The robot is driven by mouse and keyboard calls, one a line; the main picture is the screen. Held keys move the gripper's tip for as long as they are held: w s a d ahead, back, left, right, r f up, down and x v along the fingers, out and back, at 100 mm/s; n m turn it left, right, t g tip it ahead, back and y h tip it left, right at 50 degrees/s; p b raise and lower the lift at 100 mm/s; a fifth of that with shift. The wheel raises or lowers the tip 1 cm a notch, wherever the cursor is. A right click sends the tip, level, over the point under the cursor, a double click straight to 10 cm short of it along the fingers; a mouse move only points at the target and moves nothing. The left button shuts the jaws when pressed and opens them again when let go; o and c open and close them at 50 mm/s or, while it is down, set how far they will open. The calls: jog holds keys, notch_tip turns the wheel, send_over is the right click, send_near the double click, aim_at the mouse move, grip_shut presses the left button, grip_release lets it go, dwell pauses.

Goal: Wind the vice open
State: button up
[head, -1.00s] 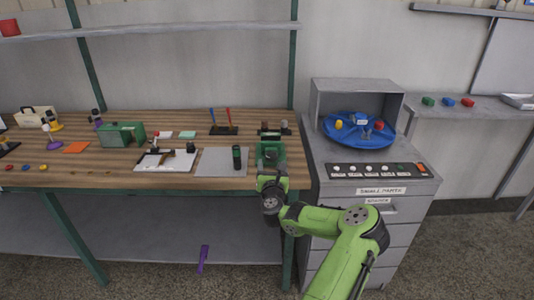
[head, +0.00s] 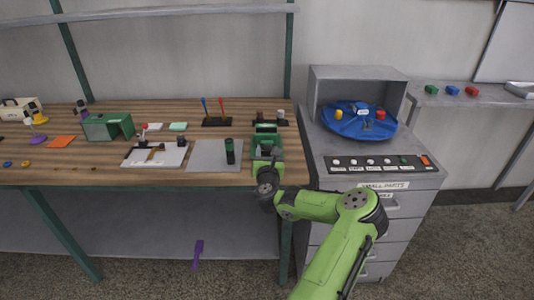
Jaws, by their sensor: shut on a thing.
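The green vice (head: 266,142) stands at the front right corner of the wooden workbench. My green arm reaches up to it from the lower right. My gripper (head: 266,172) is at the front of the vice, on the side facing me, and is shut on its handle. The handle and the fingertips are largely hidden behind my wrist, and the gap between the vice jaws is too small to read.
A dark green cylinder (head: 230,151) stands on a grey mat (head: 205,156) left of the vice. Small dark fittings (head: 270,117) sit behind it. A grey drawer cabinet (head: 375,177) with a blue turntable (head: 350,125) stands close on the right.

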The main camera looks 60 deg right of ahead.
jog(key=shift+n, duration=0.4)
